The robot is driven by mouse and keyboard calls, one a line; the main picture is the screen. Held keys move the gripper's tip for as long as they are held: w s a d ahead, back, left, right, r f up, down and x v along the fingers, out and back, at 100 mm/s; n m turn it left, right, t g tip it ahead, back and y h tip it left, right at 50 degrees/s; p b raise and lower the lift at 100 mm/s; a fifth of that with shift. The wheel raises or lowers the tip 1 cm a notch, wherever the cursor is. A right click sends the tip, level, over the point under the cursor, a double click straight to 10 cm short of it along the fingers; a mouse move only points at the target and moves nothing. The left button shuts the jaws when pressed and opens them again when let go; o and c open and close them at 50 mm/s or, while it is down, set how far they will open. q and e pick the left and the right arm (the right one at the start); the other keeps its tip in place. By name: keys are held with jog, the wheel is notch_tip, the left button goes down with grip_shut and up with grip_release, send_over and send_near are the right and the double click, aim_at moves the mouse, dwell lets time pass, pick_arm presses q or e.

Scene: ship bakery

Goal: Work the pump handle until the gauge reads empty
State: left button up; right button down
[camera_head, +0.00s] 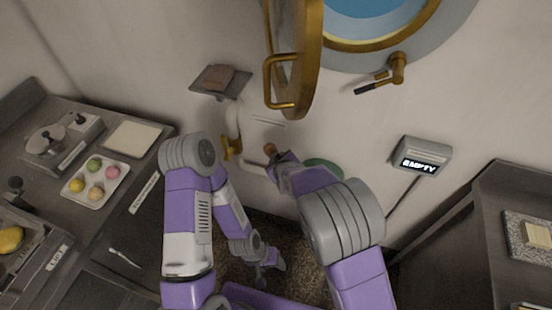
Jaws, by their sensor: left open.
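The gauge box (424,155) on the wall at the right has a lit display that reads "EMPTY". A brown knob (270,149), which looks like the end of the pump handle, shows low on the wall beside a pale bar. My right gripper (278,160) is beside this knob, mostly hidden by its own wrist. I cannot tell whether it touches or grips the knob. My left gripper (268,267) hangs low over the speckled floor, open and empty, away from the wall.
A brass-framed porthole cover (295,60) stands swung open from the wall. A small wall shelf (220,82), yellow fitting (232,148) and green round thing (325,168) are nearby. Counters stand left and right, the left one bearing a tray of coloured balls (96,184).

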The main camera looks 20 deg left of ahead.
jog(key=shift+s+a+f, duration=0.1)
jog(key=shift+s+f, duration=0.05)
jog(key=shift+f, duration=0.1)
jog(key=c, duration=1)
grip_release()
jog(key=shift+o, duration=1.1)
jog(key=shift+a, duration=0.15)
jog(key=shift+r, duration=0.2)
jog(key=p+v, duration=0.1)
jog(key=v, duration=0.6)
jog(key=shift+s, duration=0.1)
